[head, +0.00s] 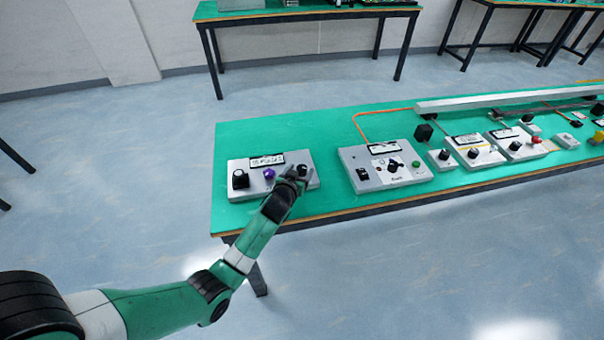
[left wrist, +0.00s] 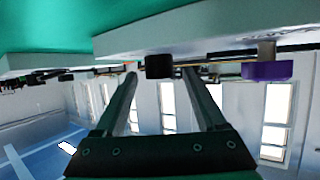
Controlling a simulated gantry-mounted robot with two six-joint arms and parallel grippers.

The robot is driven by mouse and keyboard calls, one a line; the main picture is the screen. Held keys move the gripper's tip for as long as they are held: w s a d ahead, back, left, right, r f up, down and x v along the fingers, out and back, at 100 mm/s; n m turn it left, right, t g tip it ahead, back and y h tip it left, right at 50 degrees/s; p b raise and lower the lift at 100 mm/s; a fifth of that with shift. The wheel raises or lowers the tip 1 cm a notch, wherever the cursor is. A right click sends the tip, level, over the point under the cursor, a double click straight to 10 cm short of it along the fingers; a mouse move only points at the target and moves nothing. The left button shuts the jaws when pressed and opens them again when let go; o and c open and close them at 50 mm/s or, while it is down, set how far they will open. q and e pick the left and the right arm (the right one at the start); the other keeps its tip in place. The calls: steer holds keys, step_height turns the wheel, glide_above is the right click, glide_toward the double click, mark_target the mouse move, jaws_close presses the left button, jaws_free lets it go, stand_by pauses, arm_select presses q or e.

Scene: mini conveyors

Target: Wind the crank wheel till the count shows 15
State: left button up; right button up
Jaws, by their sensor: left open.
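A light grey control box (head: 258,190) sits at the left end of the green table. It carries a black knob (head: 240,179) on the left, a purple knob (head: 269,174) in the middle and a small display strip (head: 267,160) whose characters I cannot read. I cannot tell for sure which part is the crank wheel. My left gripper (head: 299,182) is at the box's right end, partly hiding it. In the left wrist view the open fingers (left wrist: 162,85) stand either side of a small black knob (left wrist: 159,66), apart from it; the purple knob (left wrist: 267,71) is to the right.
A second control box (head: 372,180) with knobs and a green button stands to the right, with an orange cable behind it. Further right are several more boxes (head: 474,151) and a long grey rail (head: 500,101). The green table (head: 330,135) is bare behind the first box.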

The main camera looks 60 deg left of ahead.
arm_select(q)
steer(key=x, duration=0.2)
steer(key=shift+w+a+f+b, duration=0.1)
steer(key=shift+w+a+b, duration=0.05)
steer(key=shift+b, duration=0.2)
jaws_close()
steer(key=m+t+h+p, duration=0.1)
steer(key=p, duration=0.2)
steer(key=shift+m+h+p, duration=0.3)
steer(key=shift+p, duration=0.05)
arm_select(e)
step_height(320, 180, up, 2)
